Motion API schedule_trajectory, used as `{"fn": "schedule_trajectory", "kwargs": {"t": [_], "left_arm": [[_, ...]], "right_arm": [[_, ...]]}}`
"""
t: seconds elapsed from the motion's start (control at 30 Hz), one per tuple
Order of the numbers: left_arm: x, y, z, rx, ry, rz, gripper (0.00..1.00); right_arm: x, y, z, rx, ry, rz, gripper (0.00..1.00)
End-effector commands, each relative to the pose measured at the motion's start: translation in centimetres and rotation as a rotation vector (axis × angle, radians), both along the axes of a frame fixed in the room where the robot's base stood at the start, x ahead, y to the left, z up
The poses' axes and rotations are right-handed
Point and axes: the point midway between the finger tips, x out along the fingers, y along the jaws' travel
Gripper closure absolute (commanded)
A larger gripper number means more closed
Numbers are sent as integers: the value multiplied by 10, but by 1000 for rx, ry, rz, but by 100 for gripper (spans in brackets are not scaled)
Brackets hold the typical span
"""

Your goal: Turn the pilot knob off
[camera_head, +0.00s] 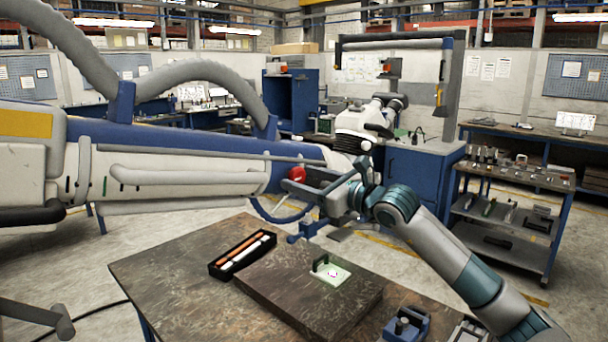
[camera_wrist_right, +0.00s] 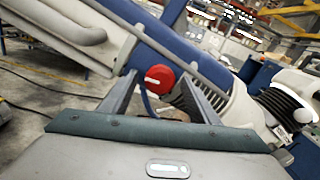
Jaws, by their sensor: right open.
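The red pilot knob (camera_head: 297,174) sits on the side of the large white and blue arm (camera_head: 200,165), near its right end. In the right wrist view the round red knob (camera_wrist_right: 159,79) faces me, with a short white mark on it. My right gripper (camera_head: 306,184) reaches in from the right at the knob. Its two fingers are spread, one on each side of the knob in the wrist view. I cannot tell whether they touch it. My left gripper is not in view.
Below is a dark table (camera_head: 165,285) with a raised slab, a black tray of pens (camera_head: 242,254) and a small pale green plate (camera_head: 329,275). A blue device (camera_head: 406,325) stands at its front right. A shelf cart (camera_head: 505,205) stands at the right.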

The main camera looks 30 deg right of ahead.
Motion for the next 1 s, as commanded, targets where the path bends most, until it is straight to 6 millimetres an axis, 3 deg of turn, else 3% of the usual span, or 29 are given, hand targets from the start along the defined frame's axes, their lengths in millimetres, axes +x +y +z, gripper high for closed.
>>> {"fn": "schedule_trajectory", "kwargs": {"t": [0.27, 0.43, 0.47, 1.0], "left_arm": [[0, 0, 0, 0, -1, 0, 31], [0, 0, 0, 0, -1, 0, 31], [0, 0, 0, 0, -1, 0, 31], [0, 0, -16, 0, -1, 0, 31]], "right_arm": [[1, 0, 0, -1, 0, 0, 45], [1, 0, 0, 0, 0, 0, 83], [1, 0, 0, 0, 0, 0, 85], [1, 1, -3, 93, 30, 1, 85]]}}
